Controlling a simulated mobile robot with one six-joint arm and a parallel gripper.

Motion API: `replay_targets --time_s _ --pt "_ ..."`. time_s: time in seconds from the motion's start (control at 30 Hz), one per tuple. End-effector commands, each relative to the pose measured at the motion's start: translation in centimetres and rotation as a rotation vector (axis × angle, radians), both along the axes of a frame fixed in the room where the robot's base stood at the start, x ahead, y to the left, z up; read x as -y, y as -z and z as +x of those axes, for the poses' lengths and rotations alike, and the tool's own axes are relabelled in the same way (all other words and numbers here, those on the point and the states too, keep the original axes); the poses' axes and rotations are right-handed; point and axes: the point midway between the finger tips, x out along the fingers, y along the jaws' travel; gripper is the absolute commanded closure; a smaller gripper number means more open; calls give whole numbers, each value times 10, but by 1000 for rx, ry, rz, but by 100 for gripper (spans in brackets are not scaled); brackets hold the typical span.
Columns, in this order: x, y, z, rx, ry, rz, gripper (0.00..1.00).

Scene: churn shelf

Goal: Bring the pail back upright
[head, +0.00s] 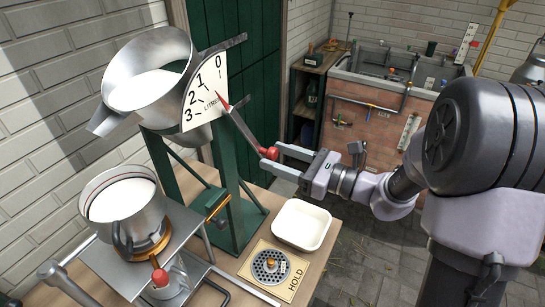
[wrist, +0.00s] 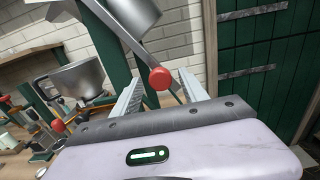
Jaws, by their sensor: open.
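The metal pail (head: 128,42) hangs in a green stand (head: 235,190), tilted with its spout (head: 106,122) low at the left. White liquid shows inside it. A lever (head: 243,127) slopes from the stand down to a red knob (head: 269,153). My gripper (head: 272,156) is open at this knob. In the wrist view the red knob (wrist: 159,77) shows between the two fingers (wrist: 161,75), with gaps at both sides. Part of the pail (wrist: 137,14) shows at the top there. A dial (head: 207,97) marked 0 to 3 has a red pointer.
A pot (head: 142,213) of white liquid stands on a metal rack below the spout. A white tray (head: 301,225) and a round drain on a plate marked HOLD (head: 272,266) lie on the wooden bench. A sink (head: 385,72) stands behind.

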Motion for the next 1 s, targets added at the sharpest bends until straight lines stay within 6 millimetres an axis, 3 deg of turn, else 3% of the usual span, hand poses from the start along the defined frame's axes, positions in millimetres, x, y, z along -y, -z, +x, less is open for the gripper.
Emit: replay_targets --time_s 0.17,0.43,0.7,1.0 --pt "-14 0 9 0 -2 0 49" --pt "-15 0 10 0 0 0 49" --pt "-15 0 10 0 0 0 100" --pt "-15 0 10 -1 -1 -1 100"
